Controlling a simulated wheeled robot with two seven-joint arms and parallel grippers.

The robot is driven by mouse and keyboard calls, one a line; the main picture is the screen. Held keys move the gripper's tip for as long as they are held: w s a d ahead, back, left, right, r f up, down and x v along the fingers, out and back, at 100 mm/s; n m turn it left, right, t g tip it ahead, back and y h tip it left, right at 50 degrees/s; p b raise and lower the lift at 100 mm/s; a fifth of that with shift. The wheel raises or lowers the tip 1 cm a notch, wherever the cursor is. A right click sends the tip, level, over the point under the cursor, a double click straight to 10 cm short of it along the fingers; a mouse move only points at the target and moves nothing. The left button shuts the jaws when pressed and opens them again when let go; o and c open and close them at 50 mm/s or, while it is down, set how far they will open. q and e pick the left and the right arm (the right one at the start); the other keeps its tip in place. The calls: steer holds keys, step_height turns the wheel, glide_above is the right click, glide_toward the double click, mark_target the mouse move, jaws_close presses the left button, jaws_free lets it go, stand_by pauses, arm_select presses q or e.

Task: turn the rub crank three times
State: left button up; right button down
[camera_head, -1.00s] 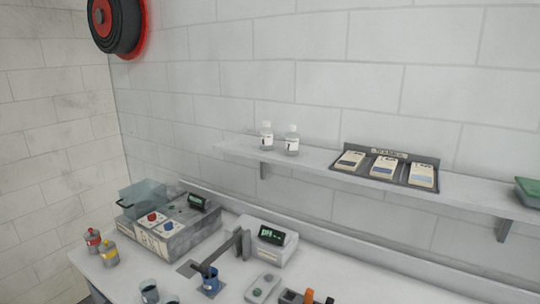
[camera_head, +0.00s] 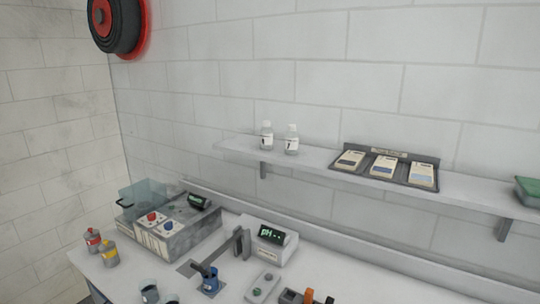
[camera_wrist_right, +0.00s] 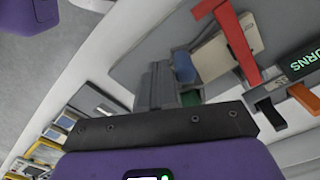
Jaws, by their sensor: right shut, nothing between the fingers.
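In the right wrist view, my right gripper (camera_wrist_right: 160,84) is shut, with its dark fingers together and nothing held. A red bar (camera_wrist_right: 238,45), which looks like the crank's arm, lies ahead and to the right of the fingers, apart from them. Beside it are a beige block (camera_wrist_right: 214,60) and a blue cylinder (camera_wrist_right: 185,67), partly behind the fingers. I cannot tell which part is the crank's handle. A dark display (camera_wrist_right: 300,62) with green letters ending in "URNS" is at the right edge. The crank does not show clearly in the head view, and neither gripper shows there.
Orange (camera_wrist_right: 302,97) and black (camera_wrist_right: 270,112) clip-like parts sit right of my gripper. A control box (camera_head: 170,228) is left. A wall shelf (camera_head: 310,158) holds bottles and packets.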

steer(key=shift+w+a, duration=0.85)
steer(key=shift+a, duration=0.1)
steer(key=shift+w+a, duration=0.25)
steer(key=shift+w, duration=0.3)
steer(key=shift+w+a, duration=0.25)
steer(key=shift+w, duration=0.25)
steer(key=shift+w+p, duration=0.1)
steer(key=shift+p, duration=0.2)
steer(key=shift+w+a+p, duration=0.2)
steer(key=shift+w+p, duration=0.1)
steer(key=shift+w, duration=0.85)
